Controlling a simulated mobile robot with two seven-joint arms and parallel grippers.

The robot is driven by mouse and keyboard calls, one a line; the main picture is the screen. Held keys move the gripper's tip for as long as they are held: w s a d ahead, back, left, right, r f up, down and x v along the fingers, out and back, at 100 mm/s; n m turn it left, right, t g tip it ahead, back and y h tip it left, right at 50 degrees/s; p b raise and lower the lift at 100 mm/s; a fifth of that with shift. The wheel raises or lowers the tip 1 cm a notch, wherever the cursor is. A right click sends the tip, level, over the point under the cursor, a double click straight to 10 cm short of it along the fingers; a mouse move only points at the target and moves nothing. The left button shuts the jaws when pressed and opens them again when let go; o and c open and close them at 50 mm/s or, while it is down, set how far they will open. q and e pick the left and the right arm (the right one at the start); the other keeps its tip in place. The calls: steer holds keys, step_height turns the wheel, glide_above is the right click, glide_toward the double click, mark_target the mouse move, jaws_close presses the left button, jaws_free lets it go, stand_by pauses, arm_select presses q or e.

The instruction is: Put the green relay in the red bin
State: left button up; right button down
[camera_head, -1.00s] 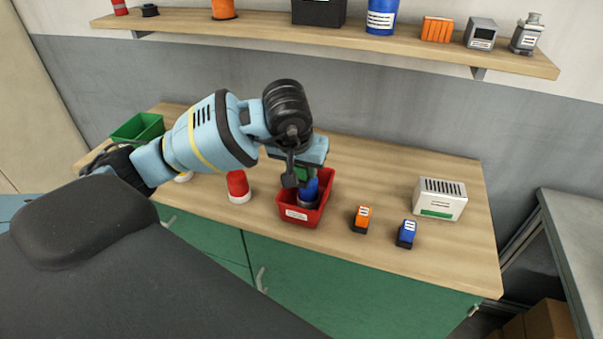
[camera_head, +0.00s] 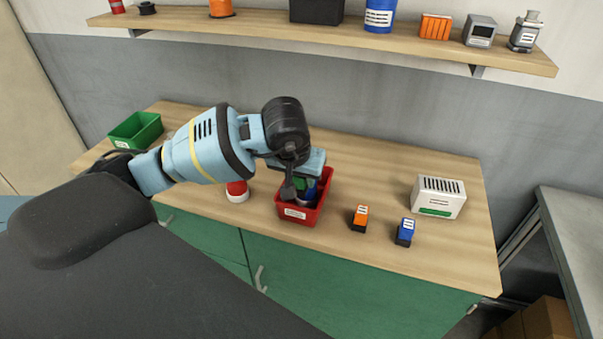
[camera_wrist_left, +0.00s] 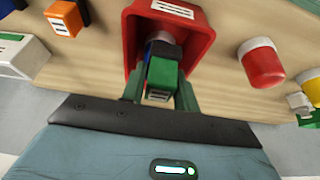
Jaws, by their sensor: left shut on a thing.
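The green relay (camera_wrist_left: 162,74) is between the two fingers of my left gripper (camera_wrist_left: 160,92) in the left wrist view, and the jaws are shut on it. In the head view the left gripper (camera_head: 299,190) points down over the red bin (camera_head: 297,214), with the relay mostly hidden behind it. The red bin also shows in the left wrist view (camera_wrist_left: 200,42), with a white label on its wall. A blue object (camera_head: 323,182) stands inside the bin. I cannot tell whether the relay touches it. My right gripper is not in view.
An orange relay (camera_head: 360,217) and a blue relay (camera_head: 405,231) stand right of the bin. A white box (camera_head: 438,197) is farther right. A red-and-white container (camera_head: 237,191) stands left of the bin. A green bin (camera_head: 136,130) is at the far left. A shelf (camera_head: 400,45) runs above.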

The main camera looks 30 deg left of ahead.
arm_select(q)
steer(key=o, duration=1)
